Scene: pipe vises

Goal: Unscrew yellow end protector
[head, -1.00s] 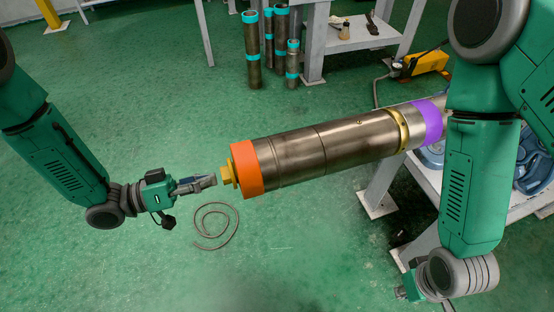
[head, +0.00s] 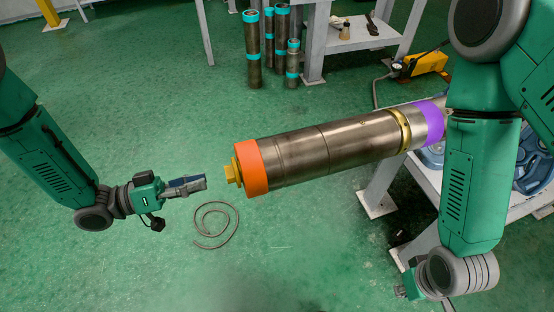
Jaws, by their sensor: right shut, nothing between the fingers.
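The yellow end protector (head: 233,171) sits on the left end of a large metal cylinder (head: 325,150), against its orange band (head: 251,168). Its hex-like knob points left. The cylinder lies nearly level, tilted up to the right. My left gripper (head: 203,183) is to the left of the protector and slightly lower in the picture, with a gap between them. Its fingers overlap in this view, so their opening is not clear. My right gripper (head: 400,292) is small at the lower right, below the cylinder and away from it; it is shut and empty.
A purple band (head: 428,121) and brass ring (head: 402,130) are toward the cylinder's right end, near my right arm. A grey bench (head: 375,203) stands below. A coiled hose (head: 229,226) lies on the green floor. Several teal-banded pipes (head: 253,60) stand behind.

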